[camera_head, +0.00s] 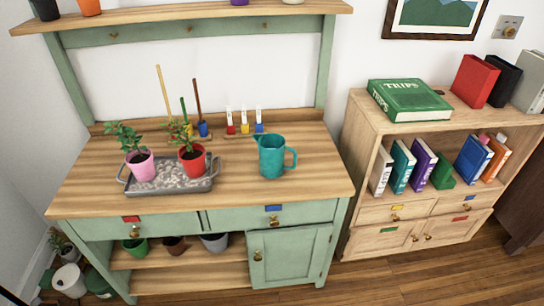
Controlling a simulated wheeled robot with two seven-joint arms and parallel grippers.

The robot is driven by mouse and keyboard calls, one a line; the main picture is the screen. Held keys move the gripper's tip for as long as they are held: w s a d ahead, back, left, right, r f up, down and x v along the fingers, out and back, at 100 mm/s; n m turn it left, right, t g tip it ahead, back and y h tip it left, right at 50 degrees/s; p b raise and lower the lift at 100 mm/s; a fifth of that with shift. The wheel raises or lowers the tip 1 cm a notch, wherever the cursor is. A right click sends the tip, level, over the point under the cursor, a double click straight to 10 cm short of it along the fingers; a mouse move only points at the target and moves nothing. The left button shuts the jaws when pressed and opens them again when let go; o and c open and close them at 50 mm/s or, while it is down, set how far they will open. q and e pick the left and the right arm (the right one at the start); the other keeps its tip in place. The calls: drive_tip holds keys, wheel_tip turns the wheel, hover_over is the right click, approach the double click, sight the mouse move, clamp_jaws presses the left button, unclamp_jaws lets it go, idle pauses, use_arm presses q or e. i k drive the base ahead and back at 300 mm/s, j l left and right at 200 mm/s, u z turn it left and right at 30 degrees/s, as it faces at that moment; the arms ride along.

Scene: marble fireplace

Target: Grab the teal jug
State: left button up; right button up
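The teal jug (271,157) stands upright on the wooden top of the green potting bench (310,184), right of the bench's middle. Its handle points to the right and its spout to the left. Nothing touches it. Neither of my grippers shows in the head view.
Left of the jug is a grey tray (178,187) with pebbles, holding a pink pot (141,166) and a red pot (192,163) with plants. Small coloured tools (245,125) stand behind the jug. A wooden bookcase (357,130) stands right. The bench top's right end is clear.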

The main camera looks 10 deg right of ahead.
sight(272, 147)
drive_tip(key=j+u, duration=0.4)
drive_tip(key=j, duration=1)
